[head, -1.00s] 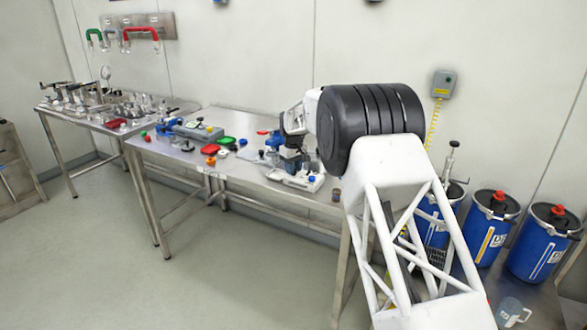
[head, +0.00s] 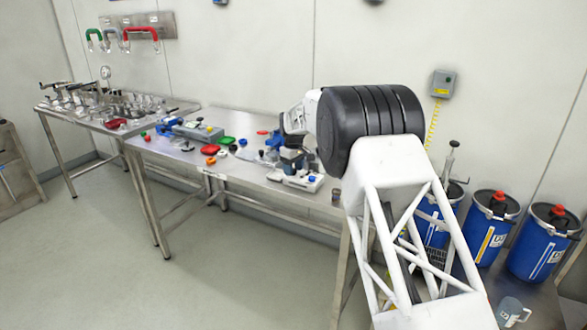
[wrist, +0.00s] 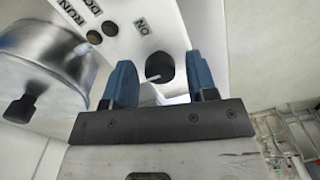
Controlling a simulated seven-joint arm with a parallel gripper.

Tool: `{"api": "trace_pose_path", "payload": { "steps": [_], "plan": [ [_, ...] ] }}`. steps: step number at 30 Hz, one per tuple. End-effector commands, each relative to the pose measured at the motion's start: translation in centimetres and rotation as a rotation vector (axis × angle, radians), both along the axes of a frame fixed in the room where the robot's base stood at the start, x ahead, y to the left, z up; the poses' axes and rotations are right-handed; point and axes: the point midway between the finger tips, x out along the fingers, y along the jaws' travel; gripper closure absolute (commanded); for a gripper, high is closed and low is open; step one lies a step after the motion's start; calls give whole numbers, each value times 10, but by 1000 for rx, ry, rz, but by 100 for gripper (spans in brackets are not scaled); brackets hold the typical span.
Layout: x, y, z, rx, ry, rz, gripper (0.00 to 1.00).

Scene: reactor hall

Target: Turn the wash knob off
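In the wrist view a white panel (wrist: 128,22) carries dark round parts and printed words, among them "RUN" and "ON". A dark round knob (wrist: 163,66) with a pale pointer-like strip sits below the "ON" mark; I take it for the wash knob, though no "wash" label is readable. My gripper (wrist: 161,78) has its two blue fingers apart, one on each side of the knob, with gaps showing between. In the head view my gripper (head: 290,160) is small, over the white device on the bench; its fingers cannot be made out.
A shiny metal vessel (wrist: 48,65) with a black knob stands left of the panel in the wrist view. The steel bench (head: 240,170) holds several coloured small parts left of my gripper. Blue drums (head: 490,230) stand to the right.

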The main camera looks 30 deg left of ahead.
Motion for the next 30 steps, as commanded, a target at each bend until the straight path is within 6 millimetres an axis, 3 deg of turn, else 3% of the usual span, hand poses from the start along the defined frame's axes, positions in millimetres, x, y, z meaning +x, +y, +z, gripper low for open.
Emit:
{"api": "trace_pose_path", "payload": {
  "steps": [14,30],
  "plan": [
    [0,0,8,2,-1,0,44],
    [0,0,67,1,-1,0,44]
  ]
}}
